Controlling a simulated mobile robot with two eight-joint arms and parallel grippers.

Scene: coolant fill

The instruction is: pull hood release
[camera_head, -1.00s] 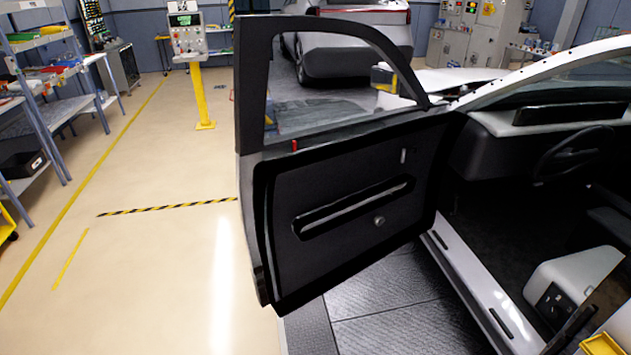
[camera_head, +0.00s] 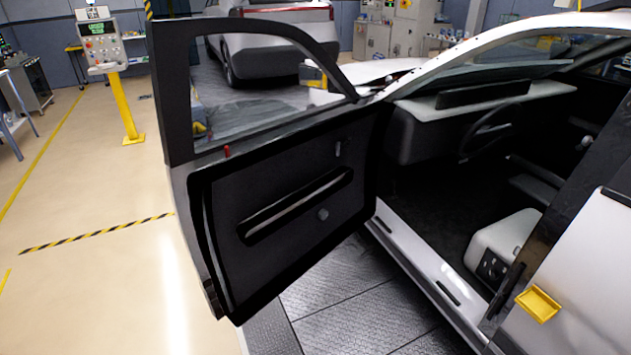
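The white car's front door (camera_head: 280,205) stands wide open in the head view, its dark inner panel facing me. A small red piece (camera_head: 227,151) shows on the door's upper edge. The footwell (camera_head: 430,205) below the dashboard (camera_head: 470,105) is dark. I cannot make out a hood release lever there. The steering wheel (camera_head: 495,130) and the light grey driver's seat (camera_head: 503,240) are visible through the doorway. Neither of my grippers is in view.
The door sill (camera_head: 425,270) runs along the bottom of the doorway. A yellow handle-like piece (camera_head: 538,303) sits on the car's side at the lower right. A yellow-post control stand (camera_head: 126,105) is at the far left. Open floor (camera_head: 90,290) lies left of the door.

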